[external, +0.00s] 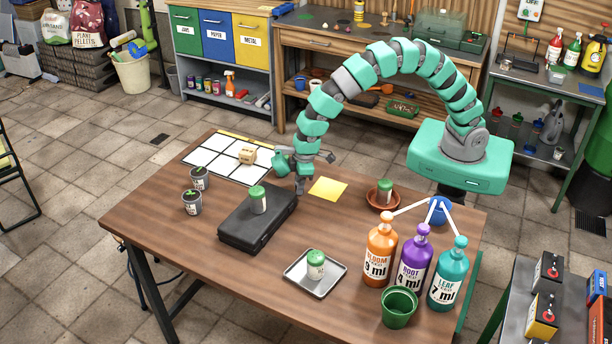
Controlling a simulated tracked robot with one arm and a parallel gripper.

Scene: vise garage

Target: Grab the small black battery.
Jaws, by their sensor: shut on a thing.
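My gripper (300,187) is low over the far side of the brown table, between the white grid sheet and the yellow square. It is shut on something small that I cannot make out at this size. A black battery-like box (548,272) with a pale label and red top part stands on the side bench at the lower right. A second such box, black and yellow (542,315), stands in front of it. Both are far from my gripper. I cannot tell which is the small black battery.
A tan block (248,155) sits on the grid sheet (208,147), left of my gripper. A black case (240,231), metal tray (300,276), brown saucer (372,203), and tall bottles (380,250) stand on the table. The yellow square (328,189) is bare.

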